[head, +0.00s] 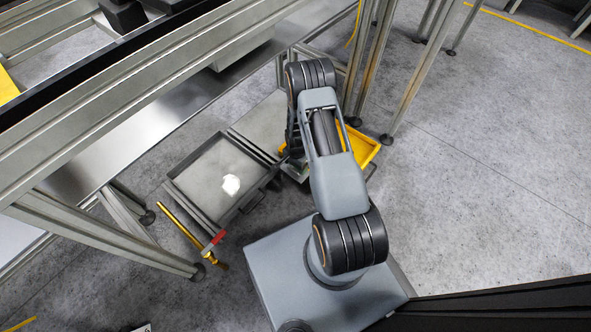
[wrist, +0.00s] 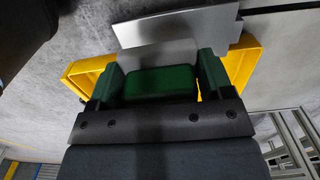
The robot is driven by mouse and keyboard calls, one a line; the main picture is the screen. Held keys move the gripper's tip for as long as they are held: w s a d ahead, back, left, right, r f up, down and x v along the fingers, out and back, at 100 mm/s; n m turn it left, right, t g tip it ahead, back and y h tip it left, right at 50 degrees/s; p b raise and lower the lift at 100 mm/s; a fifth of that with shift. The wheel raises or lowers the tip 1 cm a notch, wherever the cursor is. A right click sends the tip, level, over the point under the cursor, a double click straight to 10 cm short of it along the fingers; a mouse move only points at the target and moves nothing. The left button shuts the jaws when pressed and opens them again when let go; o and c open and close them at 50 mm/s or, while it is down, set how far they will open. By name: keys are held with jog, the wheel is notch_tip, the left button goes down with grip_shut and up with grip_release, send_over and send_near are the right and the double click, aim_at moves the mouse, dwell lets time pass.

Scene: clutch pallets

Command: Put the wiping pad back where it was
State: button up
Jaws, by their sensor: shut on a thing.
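My gripper (wrist: 158,80) is shut on a green block, which I take to be the wiping pad (wrist: 160,84), held between its two dark green fingers. A flat grey plate (wrist: 155,57) shows just beyond the pad; I cannot tell whether it is part of it. In the head view my arm hides most of the gripper and the pad. The gripper end is low, between the grey tray (head: 184,190) and the yellow bin (head: 367,152). The yellow bin (wrist: 85,72) also shows behind the fingers in the wrist view.
A yellow rod with a red part (head: 214,241) lies left of the tray. Metal frame legs (head: 410,80) stand behind, and a long metal frame (head: 120,90) runs at left. The floor at right is clear.

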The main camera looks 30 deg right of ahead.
aim_at(296, 169)
jog(key=shift+w+f, duration=0.15)
jog(key=shift+f, duration=0.05)
jog(key=shift+w+f+b, duration=0.15)
jog(key=shift+f+b, duration=0.95)
jog(key=shift+f, duration=0.5)
jog(key=shift+f, duration=0.2)
jog(key=o, duration=0.9)
